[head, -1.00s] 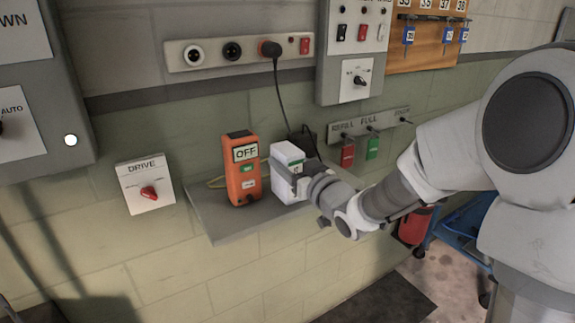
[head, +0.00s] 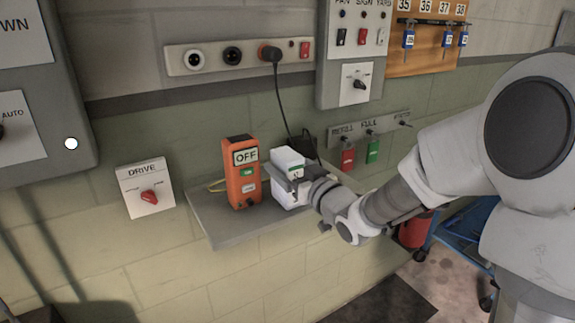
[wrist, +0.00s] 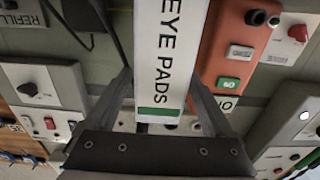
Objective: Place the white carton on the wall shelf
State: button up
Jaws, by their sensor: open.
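The white carton (head: 287,170) stands on the grey wall shelf (head: 238,230), just right of an orange box marked OFF (head: 241,175). In the wrist view the carton (wrist: 172,50) shows the words EYE PADS and a green band. My gripper (head: 296,186) is at the carton's near side. In the wrist view its two fingers (wrist: 165,98) are spread, one on each side of the carton, with a narrow gap seen at the sides. Part of the carton's right side is hidden behind my gripper in the head view.
The orange box (wrist: 232,45) is close beside one finger. A black plug and cord (head: 278,85) hang from the socket strip behind the shelf. Red and green tags (head: 371,149) hang at right. The shelf's front left part is bare.

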jog(key=v, duration=1.1)
jog(key=shift+s+d+p, duration=0.25)
jog(key=shift+p, duration=0.2)
jog(key=s+d+r+m+g+h+p, duration=0.25)
jog(key=d+r+h+p, duration=0.5)
jog(key=d+h, duration=0.4)
jog(key=s+a+r+m+g+y+p, duration=0.1)
jog(key=s+m+g, duration=0.3)
jog(key=s, duration=1.5)
jog(key=g+p, duration=0.1)
jog(key=g, duration=0.2)
jog(key=shift+s+r+p, duration=0.2)
jog(key=shift+s+p, duration=0.1)
jog(key=shift+p, duration=0.05)
jog(key=shift+a+y, duration=0.2)
jog(key=shift+y, duration=0.05)
